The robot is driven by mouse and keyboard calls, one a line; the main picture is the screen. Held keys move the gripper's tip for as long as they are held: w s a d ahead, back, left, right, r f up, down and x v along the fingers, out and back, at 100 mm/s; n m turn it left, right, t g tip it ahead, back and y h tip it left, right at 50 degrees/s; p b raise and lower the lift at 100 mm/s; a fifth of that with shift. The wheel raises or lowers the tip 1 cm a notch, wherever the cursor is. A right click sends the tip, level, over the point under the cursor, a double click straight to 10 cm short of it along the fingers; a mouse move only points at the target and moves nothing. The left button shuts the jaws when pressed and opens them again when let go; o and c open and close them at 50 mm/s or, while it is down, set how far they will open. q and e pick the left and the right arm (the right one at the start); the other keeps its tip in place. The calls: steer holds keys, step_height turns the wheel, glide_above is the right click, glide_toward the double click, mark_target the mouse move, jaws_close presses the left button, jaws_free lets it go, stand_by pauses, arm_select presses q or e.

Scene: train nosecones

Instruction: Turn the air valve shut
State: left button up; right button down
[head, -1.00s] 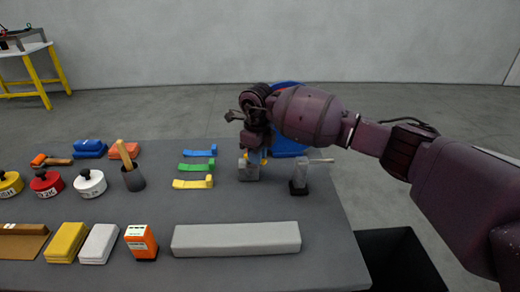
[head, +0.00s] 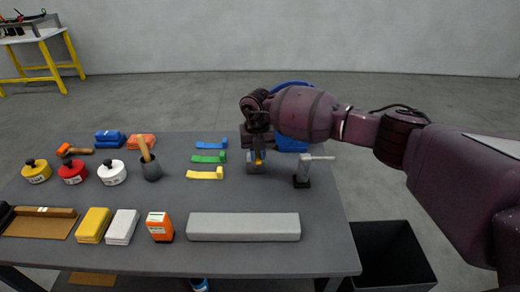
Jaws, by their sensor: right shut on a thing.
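The air valve is a grey block (head: 254,169) near the right end of the grey table, with a yellow part (head: 258,157) showing on top. My right gripper (head: 257,153) reaches down from above and is shut on the yellow part, which looks like the valve's handle. The fingers and wrist hide most of the handle, so its exact angle cannot be told. My left gripper is not in view.
A long grey bar (head: 243,227) lies in front. A black bin (head: 390,255) stands right of the table. A blue round thing (head: 292,144) shows behind my arm.

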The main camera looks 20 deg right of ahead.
steer(key=shift+a+r+m+p, duration=0.1)
steer(key=shift+a+m+p, duration=0.15)
steer(key=shift+m, duration=0.55)
steer(key=shift+w, duration=0.1)
steer(key=c, duration=1.1)
jaws_free()
step_height(320, 180, up, 11)
steer(key=shift+f, duration=0.15)
